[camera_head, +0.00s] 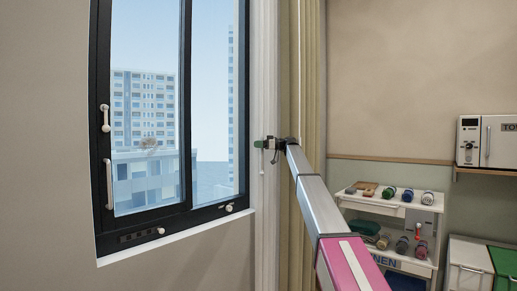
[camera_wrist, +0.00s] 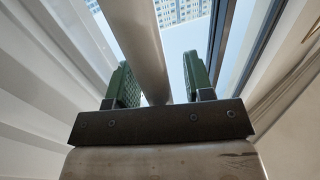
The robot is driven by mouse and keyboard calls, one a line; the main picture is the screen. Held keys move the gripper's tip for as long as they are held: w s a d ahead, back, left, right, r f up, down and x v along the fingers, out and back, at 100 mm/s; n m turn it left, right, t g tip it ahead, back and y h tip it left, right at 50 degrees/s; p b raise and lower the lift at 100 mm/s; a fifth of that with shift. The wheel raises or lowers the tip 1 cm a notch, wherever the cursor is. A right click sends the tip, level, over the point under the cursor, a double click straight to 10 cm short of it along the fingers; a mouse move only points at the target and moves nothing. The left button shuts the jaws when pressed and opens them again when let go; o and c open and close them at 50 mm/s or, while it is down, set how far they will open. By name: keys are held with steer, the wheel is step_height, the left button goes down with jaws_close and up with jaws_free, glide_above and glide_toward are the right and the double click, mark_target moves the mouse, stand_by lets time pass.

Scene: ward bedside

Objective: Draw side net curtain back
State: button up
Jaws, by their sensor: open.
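The white net curtain (camera_head: 264,70) hangs as a narrow gathered strip along the right side of the window. My gripper (camera_head: 264,144) is at this strip, about level with the middle of the window, with my arm reaching in from the lower right. In the wrist view the two green fingers of my gripper (camera_wrist: 160,82) stand apart. A pale, smooth, rounded length (camera_wrist: 148,45) runs between them; I cannot tell if it is a curtain fold or a rod. It seems clear of the right finger; contact on the left is unclear. Pale pleats (camera_wrist: 35,80) fill the wrist view's left side.
The dark-framed sliding window (camera_head: 186,110) has white handles (camera_head: 105,118). A beige curtain (camera_head: 308,60) hangs right of the net. Bins (camera_head: 470,265) stand lower right.

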steer(key=s+a+r, duration=0.8)
steer(key=r, duration=0.1)
steer(key=shift+a+r, duration=0.25)
steer(key=shift+r, duration=0.1)
steer(key=s+d, duration=0.1)
steer(key=d, duration=1.1)
steer(key=shift+d, duration=0.25)
stand_by(0.9)
stand_by(0.3)
